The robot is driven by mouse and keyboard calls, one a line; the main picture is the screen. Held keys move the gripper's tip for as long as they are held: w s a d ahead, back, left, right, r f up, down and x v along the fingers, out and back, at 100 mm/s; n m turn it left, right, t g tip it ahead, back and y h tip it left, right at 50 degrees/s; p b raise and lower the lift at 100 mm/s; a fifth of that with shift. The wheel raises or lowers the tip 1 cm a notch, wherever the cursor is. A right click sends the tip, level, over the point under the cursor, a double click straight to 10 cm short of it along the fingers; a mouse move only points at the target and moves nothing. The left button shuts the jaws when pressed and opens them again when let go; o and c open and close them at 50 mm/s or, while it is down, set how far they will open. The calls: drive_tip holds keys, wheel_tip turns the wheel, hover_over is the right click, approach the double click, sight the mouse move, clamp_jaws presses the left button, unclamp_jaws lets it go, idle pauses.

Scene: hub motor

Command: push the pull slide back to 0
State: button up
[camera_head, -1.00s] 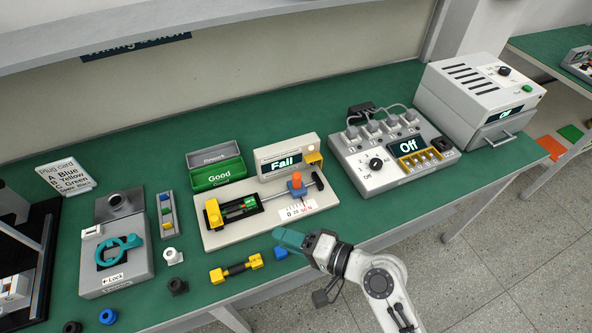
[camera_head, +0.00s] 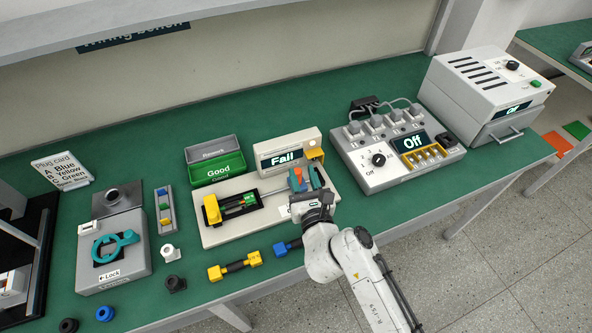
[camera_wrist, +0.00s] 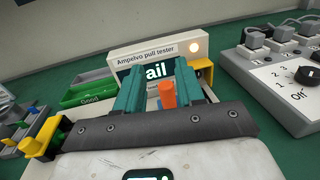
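The pull tester (camera_head: 225,235) is a pale base with a display reading "Fail" (camera_head: 283,159). Its slide has an upright orange knob (camera_head: 298,173), toward the right part of the base. The knob also shows in the wrist view (camera_wrist: 167,94). My gripper (camera_head: 307,179) is over the slide, its teal fingers apart on either side of the knob. In the wrist view my gripper (camera_wrist: 160,88) looks open, with the knob nearer the right finger; contact cannot be told. The force scale is mostly hidden behind my gripper and wrist.
A yellow clamp (camera_head: 212,209) holds a green part at the tester's left. Green and grey bins (camera_head: 214,172) stand behind. A switch box reading "Off" (camera_head: 380,175) is close on the right. A yellow-ended plug (camera_head: 235,266) and a blue one (camera_head: 283,248) lie in front.

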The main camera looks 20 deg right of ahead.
sight(296, 169)
wheel_tip(296, 169, down, 6)
drive_tip(key=b, duration=0.4)
drive_tip(key=shift+w+f, duration=0.2)
drive_tip(key=shift+w, duration=0.05)
drive_tip(key=w, duration=0.4)
drive_tip(key=w+d, duration=0.1)
drive_tip(key=w, duration=0.2)
drive_tip(key=shift+d+r, duration=0.1)
drive_tip(key=shift+r, duration=0.05)
clamp_jaws()
